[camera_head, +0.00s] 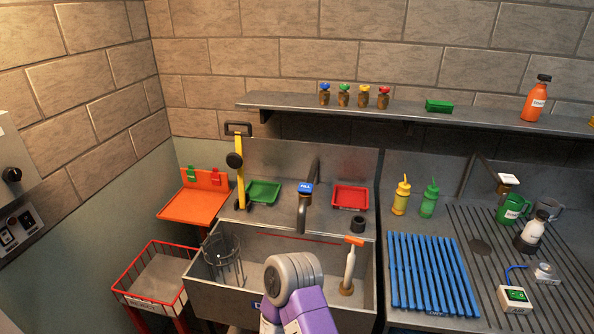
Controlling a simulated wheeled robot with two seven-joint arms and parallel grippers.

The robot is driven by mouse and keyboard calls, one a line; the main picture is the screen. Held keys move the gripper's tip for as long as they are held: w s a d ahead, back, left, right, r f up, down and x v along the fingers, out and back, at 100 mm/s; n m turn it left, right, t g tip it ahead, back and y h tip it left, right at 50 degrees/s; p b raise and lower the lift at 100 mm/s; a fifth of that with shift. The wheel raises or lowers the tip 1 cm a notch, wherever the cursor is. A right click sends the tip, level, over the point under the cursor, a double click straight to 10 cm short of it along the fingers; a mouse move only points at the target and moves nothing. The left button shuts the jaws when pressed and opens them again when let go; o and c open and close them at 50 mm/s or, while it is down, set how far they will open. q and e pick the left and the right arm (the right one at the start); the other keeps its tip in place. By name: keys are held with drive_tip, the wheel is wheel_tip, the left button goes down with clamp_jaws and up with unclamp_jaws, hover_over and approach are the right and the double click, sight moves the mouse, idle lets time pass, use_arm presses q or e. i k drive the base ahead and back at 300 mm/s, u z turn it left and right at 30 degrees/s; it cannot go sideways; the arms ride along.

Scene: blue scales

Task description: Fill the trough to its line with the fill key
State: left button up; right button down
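The trough (210,300) is a grey metal basin at bottom centre. A thin red line (290,237) runs along its back inner wall. A blue key marked FILL (305,188) sits on the tap (303,215) behind the trough, with the spout pointing down over it. I cannot make out any water in the part of the trough that shows. One of my arms (293,275), grey and purple, rises from the bottom edge and covers the middle of the trough. I cannot tell which arm it is. Neither gripper's fingers show.
A wire basket (222,255) and an orange-handled stick (350,265) stand in the trough. A green tray (263,192), a red tray (350,197) and a black cup (358,225) are behind it. A blue rack (430,275) and bottles occupy the right-hand drainer. A red crate (155,275) is left.

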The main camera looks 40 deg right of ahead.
sight(306, 188)
drive_tip(key=z, duration=0.75)
drive_tip(key=i, duration=0.95)
drive_tip(key=z, duration=1)
